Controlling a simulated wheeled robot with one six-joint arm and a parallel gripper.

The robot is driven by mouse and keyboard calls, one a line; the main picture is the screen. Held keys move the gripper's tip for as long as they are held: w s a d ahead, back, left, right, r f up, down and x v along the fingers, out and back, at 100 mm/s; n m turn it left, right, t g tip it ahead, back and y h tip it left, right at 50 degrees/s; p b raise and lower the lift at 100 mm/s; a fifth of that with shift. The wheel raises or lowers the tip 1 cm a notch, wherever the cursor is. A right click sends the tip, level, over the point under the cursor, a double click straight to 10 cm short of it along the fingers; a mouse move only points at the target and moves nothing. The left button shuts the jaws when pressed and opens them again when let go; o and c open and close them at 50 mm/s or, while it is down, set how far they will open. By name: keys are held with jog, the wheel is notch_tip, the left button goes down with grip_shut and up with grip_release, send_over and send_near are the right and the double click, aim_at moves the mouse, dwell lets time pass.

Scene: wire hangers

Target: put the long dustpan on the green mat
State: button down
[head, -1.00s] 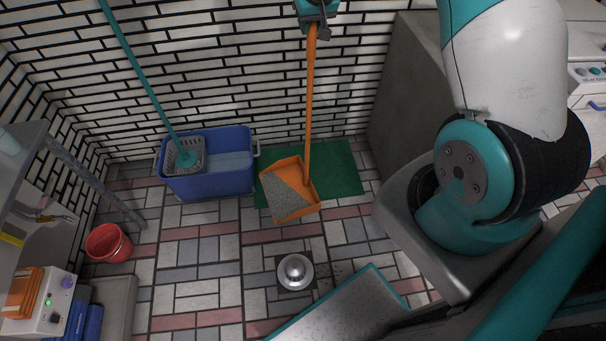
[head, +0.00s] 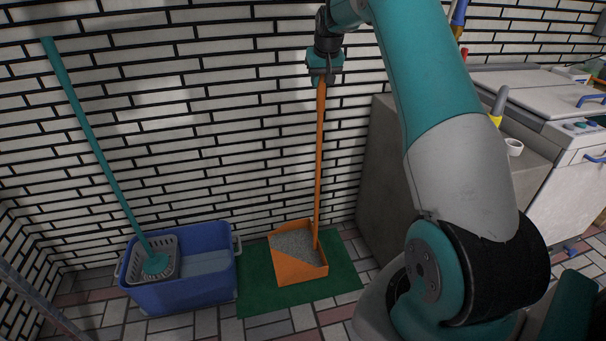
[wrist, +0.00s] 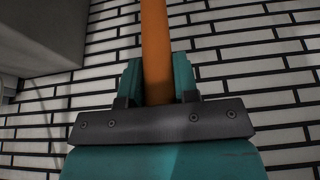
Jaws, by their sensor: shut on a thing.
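The long dustpan (head: 299,273) is orange with grey debris in its pan and a tall upright orange handle. My gripper (head: 322,80) is shut on the top of that handle. In the wrist view, the handle (wrist: 155,45) passes between the two teal fingers of my gripper (wrist: 158,80). The green mat (head: 258,302) lies on the floor against the wall. The pan appears over the middle of the mat in the head view. I cannot tell whether its underside touches the mat.
A blue mop bucket (head: 190,285) with a teal-handled mop (head: 100,150) stands just left of the mat. A grey block (head: 383,165) stands to the right, beside a white appliance (head: 565,165). Tiled floor lies in front.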

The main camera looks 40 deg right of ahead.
aim_at(319, 134)
notch_tip(319, 134, down, 18)
jog(key=shift+r, duration=0.1)
dwell(0.5)
jog(key=c, duration=0.9)
grip_release()
jog(key=shift+f, duration=0.2)
jog(key=shift+o, duration=0.2)
